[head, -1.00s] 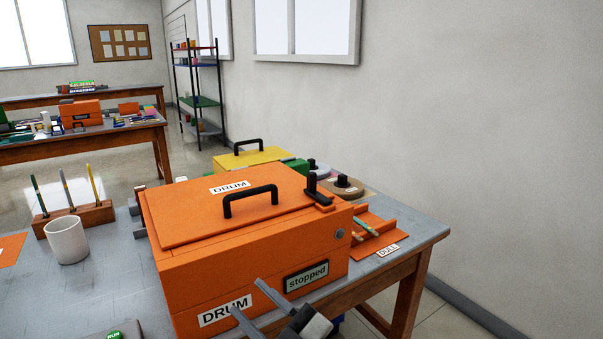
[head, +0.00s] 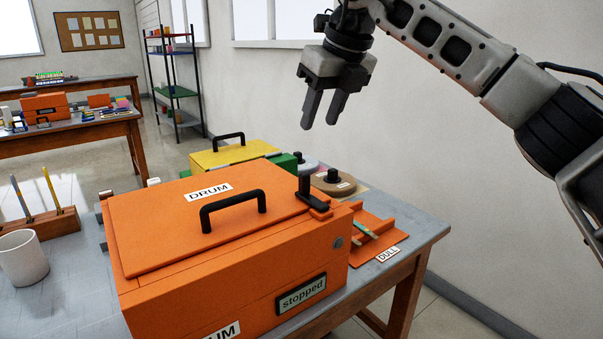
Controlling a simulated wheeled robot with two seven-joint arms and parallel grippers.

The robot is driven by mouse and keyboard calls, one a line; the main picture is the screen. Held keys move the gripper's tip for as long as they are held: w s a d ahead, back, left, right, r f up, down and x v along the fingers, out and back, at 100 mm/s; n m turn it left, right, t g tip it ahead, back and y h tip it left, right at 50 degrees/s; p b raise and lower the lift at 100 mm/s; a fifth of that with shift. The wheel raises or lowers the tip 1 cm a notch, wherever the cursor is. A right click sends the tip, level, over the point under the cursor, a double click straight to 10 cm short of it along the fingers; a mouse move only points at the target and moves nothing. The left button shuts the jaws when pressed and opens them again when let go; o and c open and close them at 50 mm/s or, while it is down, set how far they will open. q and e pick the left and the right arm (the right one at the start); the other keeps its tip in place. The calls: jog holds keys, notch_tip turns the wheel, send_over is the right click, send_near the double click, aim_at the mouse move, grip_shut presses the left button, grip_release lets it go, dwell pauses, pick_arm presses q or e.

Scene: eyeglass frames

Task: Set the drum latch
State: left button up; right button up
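The orange drum box (head: 235,275) stands on the grey workbench, with its lid (head: 190,235) down and a black handle (head: 232,207) on top. Its display (head: 301,294) reads "stopped". The black drum latch (head: 306,191) is at the lid's right edge, with an upright knob on a flat bar. A round grey button or lock (head: 338,242) is on the right part of the front. My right gripper (head: 322,112) is open and empty, pointing down, in the air above and beyond the latch. My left gripper is not in view.
An orange tray labelled DULL (head: 374,235) lies right of the drum with strips in it. Behind are a yellow box (head: 232,152) and round brown discs (head: 333,181). A white mug (head: 22,258) and pen block (head: 45,222) stand left. The air right of the bench is free.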

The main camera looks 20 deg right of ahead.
aim_at(305, 174)
jog(key=x, duration=1)
jog(key=d+x, duration=0.1)
jog(key=x, duration=0.4)
jog(key=shift+w+f+p, duration=0.1)
jog(key=shift+w+p, duration=0.05)
jog(key=shift+p, duration=0.2)
grip_shut()
